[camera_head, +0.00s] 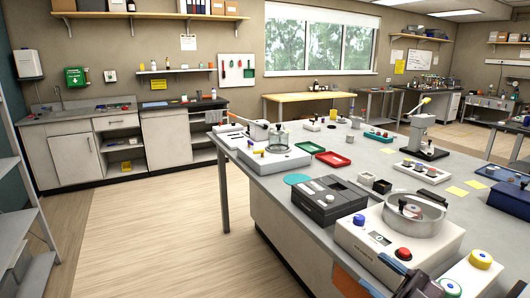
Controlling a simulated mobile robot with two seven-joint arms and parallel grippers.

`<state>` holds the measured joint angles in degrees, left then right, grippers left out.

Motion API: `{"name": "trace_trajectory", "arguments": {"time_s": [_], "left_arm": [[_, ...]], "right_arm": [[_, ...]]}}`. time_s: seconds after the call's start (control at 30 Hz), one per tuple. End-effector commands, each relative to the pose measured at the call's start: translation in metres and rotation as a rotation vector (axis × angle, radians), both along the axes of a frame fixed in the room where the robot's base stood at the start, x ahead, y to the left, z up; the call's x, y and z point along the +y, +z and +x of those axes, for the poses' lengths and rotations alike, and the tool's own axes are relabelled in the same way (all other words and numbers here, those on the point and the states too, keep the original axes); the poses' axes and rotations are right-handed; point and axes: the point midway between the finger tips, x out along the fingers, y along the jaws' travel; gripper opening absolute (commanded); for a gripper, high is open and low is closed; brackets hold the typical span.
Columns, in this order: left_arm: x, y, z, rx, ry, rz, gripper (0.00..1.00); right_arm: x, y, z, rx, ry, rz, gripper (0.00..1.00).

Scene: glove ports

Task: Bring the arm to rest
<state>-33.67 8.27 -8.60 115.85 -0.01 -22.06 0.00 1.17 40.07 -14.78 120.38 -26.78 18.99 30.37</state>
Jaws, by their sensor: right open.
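My right gripper (415,283) is a dark shape at the bottom edge, right of centre, and only part of it shows. It is open, with nothing seen between its fingers. It appears in front of the white device (362,238) with a round metal bowl (414,213), a red knob and a blue knob. I cannot tell if it touches the device. My left gripper is not in view.
The grey bench (330,155) is crowded: a dark grey box (328,200), a red tray (333,159), a green tray (308,147) and a white balance-like device (275,158). A white box with blue and yellow knobs (480,260) stands at the right. Open floor (150,235) lies left.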

Motion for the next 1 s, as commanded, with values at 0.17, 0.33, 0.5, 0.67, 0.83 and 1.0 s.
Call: {"name": "trace_trajectory", "arguments": {"time_s": [0.17, 0.33, 0.5, 0.67, 0.83, 1.0], "left_arm": [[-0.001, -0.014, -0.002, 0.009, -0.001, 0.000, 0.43], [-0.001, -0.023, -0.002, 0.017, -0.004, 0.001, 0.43], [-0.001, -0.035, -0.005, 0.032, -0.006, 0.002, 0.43], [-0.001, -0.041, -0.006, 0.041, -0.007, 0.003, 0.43], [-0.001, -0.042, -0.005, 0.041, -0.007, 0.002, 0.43], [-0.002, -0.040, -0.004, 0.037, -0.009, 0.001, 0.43]], "right_arm": [[-0.032, -0.104, -0.012, 0.280, -0.306, 0.133, 0.50], [-0.056, -0.199, -0.047, 0.563, -0.548, 0.183, 0.50], [-0.067, -0.281, -0.101, 0.843, -0.724, 0.196, 0.50], [-0.068, -0.329, -0.146, 1.036, -0.816, 0.193, 0.50], [-0.067, -0.349, -0.169, 1.126, -0.849, 0.189, 0.50], [-0.066, -0.350, -0.171, 1.136, -0.852, 0.188, 0.50]]}}
